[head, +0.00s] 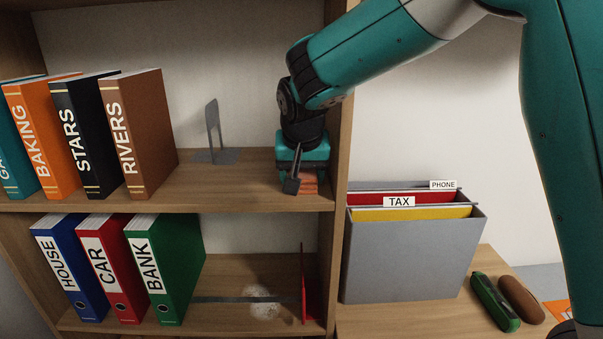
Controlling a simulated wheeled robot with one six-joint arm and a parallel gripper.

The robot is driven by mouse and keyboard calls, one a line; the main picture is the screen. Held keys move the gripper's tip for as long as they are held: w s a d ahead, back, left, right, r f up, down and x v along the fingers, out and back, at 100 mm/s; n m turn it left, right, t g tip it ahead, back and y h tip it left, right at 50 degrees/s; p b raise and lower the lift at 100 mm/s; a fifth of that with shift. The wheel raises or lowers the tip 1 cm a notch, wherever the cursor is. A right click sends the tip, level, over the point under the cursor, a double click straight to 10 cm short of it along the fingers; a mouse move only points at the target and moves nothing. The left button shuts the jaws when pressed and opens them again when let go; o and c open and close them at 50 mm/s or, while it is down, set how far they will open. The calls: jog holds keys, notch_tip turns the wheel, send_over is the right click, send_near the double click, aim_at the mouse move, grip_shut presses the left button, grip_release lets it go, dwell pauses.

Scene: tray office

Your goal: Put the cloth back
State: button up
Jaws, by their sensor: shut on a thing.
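My gripper (300,184) points down at the right end of the upper shelf, close to the bookcase's right side panel. It is shut on an orange-red folded thing (309,177), which looks like the cloth. Most of it is hidden behind the fingers. It is at or just above the shelf board; I cannot tell whether it touches.
Books (137,135) and a grey bookend (213,135) stand left on the upper shelf (240,185). A grey file box (405,265), glasses cases (495,302) and an orange item (560,310) are right.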

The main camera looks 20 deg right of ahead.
jog(key=o, duration=1)
jog(key=shift+s+a+f, duration=0.1)
jog(key=shift+s+f, duration=0.05)
jog(key=shift+f, duration=0.4)
jog(key=shift+d+f, duration=0.1)
jog(key=shift+d, duration=0.1)
jog(key=shift+r, duration=0.3)
jog(key=v, duration=0.8)
jog(key=b+v, duration=0.1)
jog(key=v, duration=0.4)
jog(key=shift+w, duration=0.4)
